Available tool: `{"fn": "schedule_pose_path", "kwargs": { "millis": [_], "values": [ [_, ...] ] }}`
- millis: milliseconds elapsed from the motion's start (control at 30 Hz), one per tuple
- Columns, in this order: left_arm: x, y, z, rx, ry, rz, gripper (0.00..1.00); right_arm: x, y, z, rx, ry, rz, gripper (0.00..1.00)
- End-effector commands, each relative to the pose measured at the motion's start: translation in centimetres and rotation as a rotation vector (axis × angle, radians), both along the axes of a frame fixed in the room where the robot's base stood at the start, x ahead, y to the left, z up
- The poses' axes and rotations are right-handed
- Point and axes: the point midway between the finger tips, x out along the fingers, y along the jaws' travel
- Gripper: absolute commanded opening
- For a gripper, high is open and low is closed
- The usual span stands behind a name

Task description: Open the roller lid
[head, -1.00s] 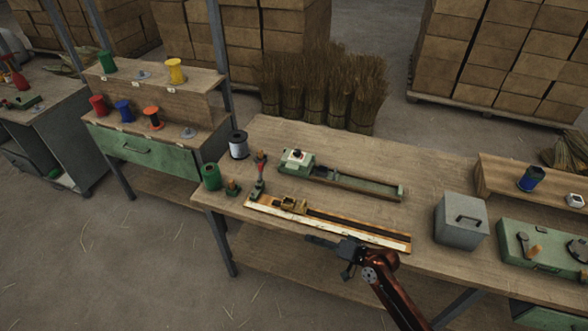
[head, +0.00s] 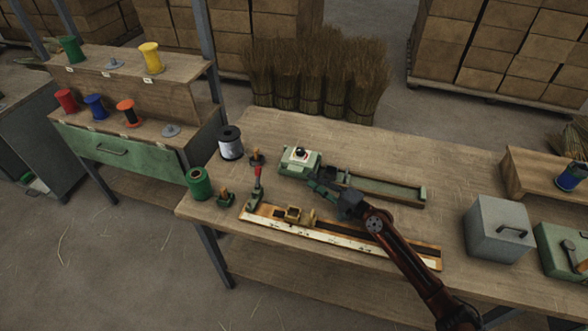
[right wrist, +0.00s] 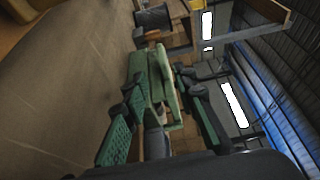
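The green roller unit (head: 299,160) stands at the left end of a long green tray (head: 385,190) on the bench. Its top carries a white plate with a dark knob. My right gripper (head: 322,184) is just right of the unit, over the tray's left end. In the right wrist view, the green unit (right wrist: 152,78) lies ahead between the two spread fingers (right wrist: 160,128). The gripper looks open and holds nothing. I cannot tell whether a finger touches the lid, or how the lid sits. My left gripper is not in view.
A wooden rail (head: 340,235) with a brass slider lies in front. A grey box (head: 498,230) stands at right. The bench behind the tray is clear.

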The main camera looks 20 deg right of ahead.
Motion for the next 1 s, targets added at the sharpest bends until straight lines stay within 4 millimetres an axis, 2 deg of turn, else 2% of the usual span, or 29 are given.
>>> {"fn": "schedule_pose_path", "kwargs": {
  "millis": [300, 500, 900, 1000],
  "values": [
    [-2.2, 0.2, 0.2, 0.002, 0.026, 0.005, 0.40, 3.6, 2.5, 0.2, 0.000, -0.004, 0.002, 0.26],
    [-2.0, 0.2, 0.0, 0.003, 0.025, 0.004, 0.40, 5.7, 3.7, 0.1, -0.001, -0.002, 0.000, 0.26],
    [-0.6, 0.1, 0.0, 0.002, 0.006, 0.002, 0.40, 6.4, 4.3, 0.0, -0.002, -0.001, 0.000, 0.26],
    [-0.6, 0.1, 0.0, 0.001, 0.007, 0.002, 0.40, 6.4, 4.3, 0.0, -0.002, -0.001, 0.000, 0.20]
  ]
}}
